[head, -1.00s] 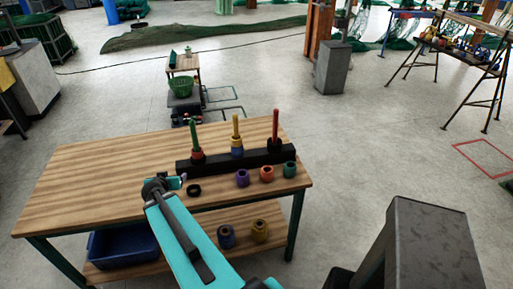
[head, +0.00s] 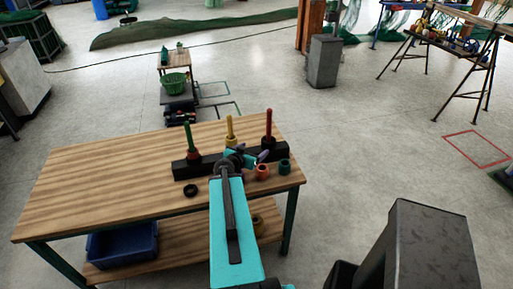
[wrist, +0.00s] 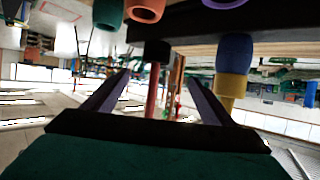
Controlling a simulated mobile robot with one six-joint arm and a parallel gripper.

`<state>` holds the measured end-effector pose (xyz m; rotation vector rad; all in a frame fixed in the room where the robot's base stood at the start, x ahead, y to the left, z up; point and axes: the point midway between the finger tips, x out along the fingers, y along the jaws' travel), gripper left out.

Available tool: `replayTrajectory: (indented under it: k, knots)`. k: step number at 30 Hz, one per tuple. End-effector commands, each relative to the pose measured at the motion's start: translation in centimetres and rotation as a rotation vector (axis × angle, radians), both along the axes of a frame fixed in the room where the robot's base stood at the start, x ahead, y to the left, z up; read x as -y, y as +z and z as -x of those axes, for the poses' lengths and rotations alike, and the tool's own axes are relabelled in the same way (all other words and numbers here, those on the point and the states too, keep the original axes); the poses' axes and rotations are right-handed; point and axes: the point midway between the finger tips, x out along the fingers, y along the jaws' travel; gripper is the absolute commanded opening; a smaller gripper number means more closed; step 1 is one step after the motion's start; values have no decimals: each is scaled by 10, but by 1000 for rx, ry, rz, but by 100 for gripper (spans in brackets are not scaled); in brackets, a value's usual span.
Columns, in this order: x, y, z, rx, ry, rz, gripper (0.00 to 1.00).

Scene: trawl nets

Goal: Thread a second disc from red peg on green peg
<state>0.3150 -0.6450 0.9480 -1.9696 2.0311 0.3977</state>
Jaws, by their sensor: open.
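The red peg (head: 268,122) stands at the right end of the black peg block (head: 186,169). A dark disc-like piece (wrist: 157,49) sits around its base in the wrist view. The green peg (head: 187,136) stands at the left end with a red disc (head: 193,154) low on it. My gripper (head: 259,156) is open and empty, close to the red peg. In the inverted wrist view the red peg (wrist: 152,90) shows between my two fingers (wrist: 157,78); whether it is truly between them in depth I cannot tell.
The yellow peg (head: 229,128), partly behind my arm, carries blue and yellow discs (wrist: 233,65). Loose orange (head: 261,172) and green discs (head: 285,166) stand in front of the block. A purple disc (wrist: 224,3) and a black ring (head: 190,190) are also there. The tabletop's left is clear.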

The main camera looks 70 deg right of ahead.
Motion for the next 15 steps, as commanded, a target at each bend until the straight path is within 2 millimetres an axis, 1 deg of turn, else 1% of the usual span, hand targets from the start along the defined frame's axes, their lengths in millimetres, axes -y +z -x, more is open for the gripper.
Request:
replayTrajectory:
  k: [1, 4, 15]
  knots:
    - [2, 2, 5, 1, -8, 3, 77]
    - [3, 2, 8, 2, -14, 6, 77]
    - [1, 1, 4, 2, -8, 5, 77]
